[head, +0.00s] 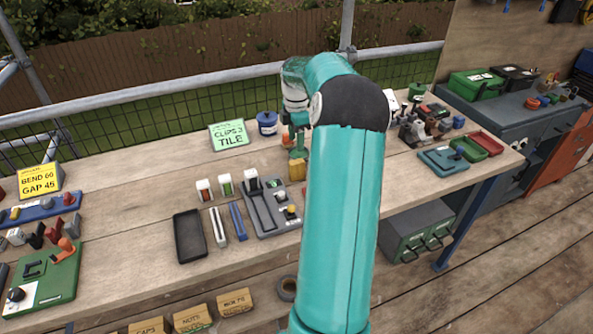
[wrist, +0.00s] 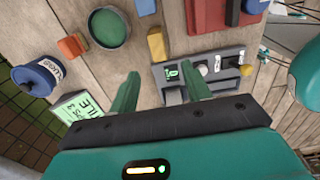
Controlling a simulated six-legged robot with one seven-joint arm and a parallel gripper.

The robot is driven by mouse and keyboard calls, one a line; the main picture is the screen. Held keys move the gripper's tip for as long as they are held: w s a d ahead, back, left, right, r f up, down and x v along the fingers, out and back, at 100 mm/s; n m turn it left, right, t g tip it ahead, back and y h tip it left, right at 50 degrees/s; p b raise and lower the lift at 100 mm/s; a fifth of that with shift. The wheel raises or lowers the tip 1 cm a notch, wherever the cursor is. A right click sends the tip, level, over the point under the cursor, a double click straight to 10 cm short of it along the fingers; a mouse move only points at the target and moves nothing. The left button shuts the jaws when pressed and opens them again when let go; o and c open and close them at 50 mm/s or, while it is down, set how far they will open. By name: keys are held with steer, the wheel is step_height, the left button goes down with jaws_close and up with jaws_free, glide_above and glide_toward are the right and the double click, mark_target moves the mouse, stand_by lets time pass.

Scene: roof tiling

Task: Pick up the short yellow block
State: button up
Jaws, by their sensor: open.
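The short yellow block (head: 297,170) stands on the wooden bench, just behind the grey panel and beside my arm. The block is not between the fingers.
The grey panel (wrist: 205,57) with knobs is close to the right finger. A green round dish (wrist: 108,27), an orange block (wrist: 72,46) and a blue can (wrist: 37,76) stand to the left. A green sign (head: 229,135) stands at the bench's back. A black tray (head: 189,237) lies in front.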

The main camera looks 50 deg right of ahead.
mark_target(297, 161)
step_height(297, 161, down, 7)
steer(key=shift+f, duration=0.15)
steer(key=shift+w+d+f, duration=0.1)
steer(key=shift+d+f, duration=0.05)
steer(key=shift+f, duration=1.25)
steer(key=shift+d+f, duration=0.15)
steer(key=shift+f, duration=1.2)
steer(key=shift+c, duration=0.5)
jaws_close()
